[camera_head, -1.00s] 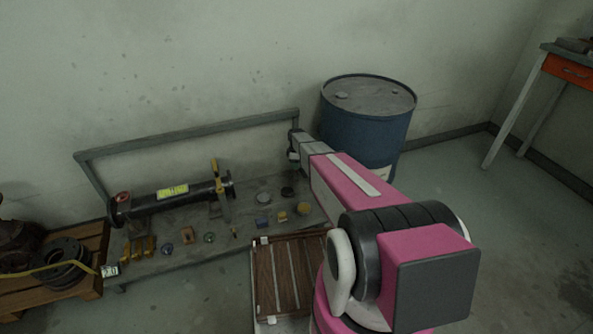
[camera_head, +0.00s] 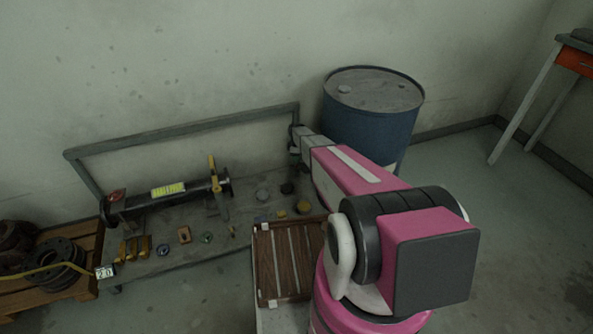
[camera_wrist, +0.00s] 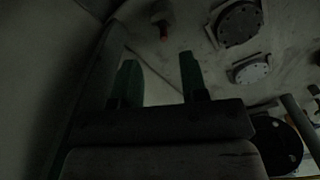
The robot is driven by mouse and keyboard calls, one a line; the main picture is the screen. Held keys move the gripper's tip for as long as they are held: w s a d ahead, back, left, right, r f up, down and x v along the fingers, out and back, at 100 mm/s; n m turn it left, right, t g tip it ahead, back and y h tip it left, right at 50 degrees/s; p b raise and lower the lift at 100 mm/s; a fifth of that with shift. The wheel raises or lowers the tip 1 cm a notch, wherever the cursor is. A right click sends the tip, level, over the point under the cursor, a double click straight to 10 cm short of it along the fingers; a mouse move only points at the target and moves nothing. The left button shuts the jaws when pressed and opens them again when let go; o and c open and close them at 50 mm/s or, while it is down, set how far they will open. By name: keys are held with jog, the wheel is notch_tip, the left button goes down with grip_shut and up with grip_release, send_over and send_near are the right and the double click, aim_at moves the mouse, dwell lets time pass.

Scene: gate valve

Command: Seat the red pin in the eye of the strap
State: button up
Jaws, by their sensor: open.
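In the wrist view a small pin-like piece with a red end (camera_wrist: 163,31) shows beyond the fingertips, apart from them; I take it for the red pin. My gripper (camera_wrist: 158,62) is open, with nothing between its two dark green fingers. In the head view my gripper is at the far end of my arm, over the right end of the low bench, and its fingers are too small to make out. A yellow upright piece (camera_head: 213,174) stands at the right end of the black pipe (camera_head: 155,203). I cannot tell which part is the strap or its eye.
The grey bench (camera_head: 165,263) has a raised back rail (camera_head: 180,132) and several small parts along its front. A blue drum (camera_head: 370,125) stands close to my arm. A slatted wooden board (camera_head: 282,262) is in front. A pallet (camera_head: 85,240) with black rings is at left.

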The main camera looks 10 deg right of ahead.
aim_at(296, 169)
jog(key=shift+s+f, duration=0.2)
jog(key=shift+f, duration=2.85)
grip_shut()
